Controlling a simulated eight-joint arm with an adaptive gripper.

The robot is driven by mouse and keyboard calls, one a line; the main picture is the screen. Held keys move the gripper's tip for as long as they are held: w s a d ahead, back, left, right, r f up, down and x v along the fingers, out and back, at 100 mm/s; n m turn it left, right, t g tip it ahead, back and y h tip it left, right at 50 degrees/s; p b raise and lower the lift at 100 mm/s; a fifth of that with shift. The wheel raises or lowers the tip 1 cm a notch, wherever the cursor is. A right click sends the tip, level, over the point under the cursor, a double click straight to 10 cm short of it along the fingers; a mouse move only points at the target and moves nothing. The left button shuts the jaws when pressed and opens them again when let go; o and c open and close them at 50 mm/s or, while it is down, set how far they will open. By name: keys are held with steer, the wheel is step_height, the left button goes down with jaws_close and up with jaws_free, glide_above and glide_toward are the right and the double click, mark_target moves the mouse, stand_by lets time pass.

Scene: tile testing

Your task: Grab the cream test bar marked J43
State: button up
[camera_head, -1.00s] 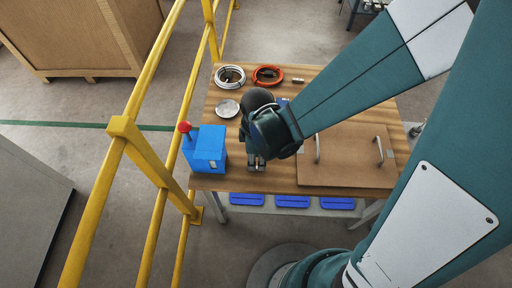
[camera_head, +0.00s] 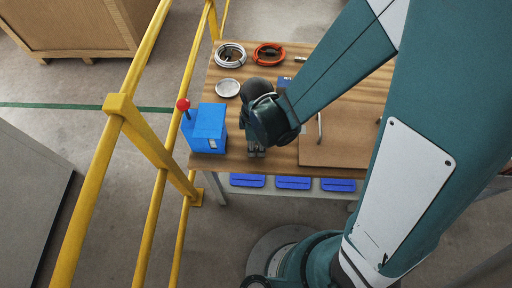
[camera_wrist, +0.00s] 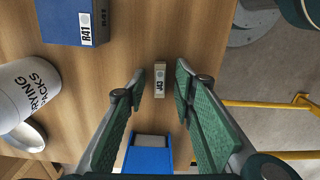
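The cream test bar marked J43 (camera_wrist: 160,80) lies on the wooden table in the wrist view, its dark label facing the camera. My gripper (camera_wrist: 160,70) is open, with one green-padded finger on each side of the bar in the picture. Gaps show between the bar and both fingers. I cannot tell how far the fingertips are above the table. In the head view my gripper (camera_head: 256,152) is over the table's front part, right of the blue box with a red knob (camera_head: 206,128). The bar cannot be made out there.
A blue block marked R41 (camera_wrist: 75,20) and a white drying packs tub (camera_wrist: 28,92) are on the table in the wrist view. In the head view, a brown board with handles (camera_head: 335,145) lies right of my gripper. A yellow railing (camera_head: 150,148) runs along the left.

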stand_by(0.4)
steer(key=c, duration=0.8)
steer(key=shift+r, duration=0.1)
steer(key=shift+c, duration=0.2)
step_height(320, 180, up, 10)
steer(key=p, duration=0.3)
stand_by(0.6)
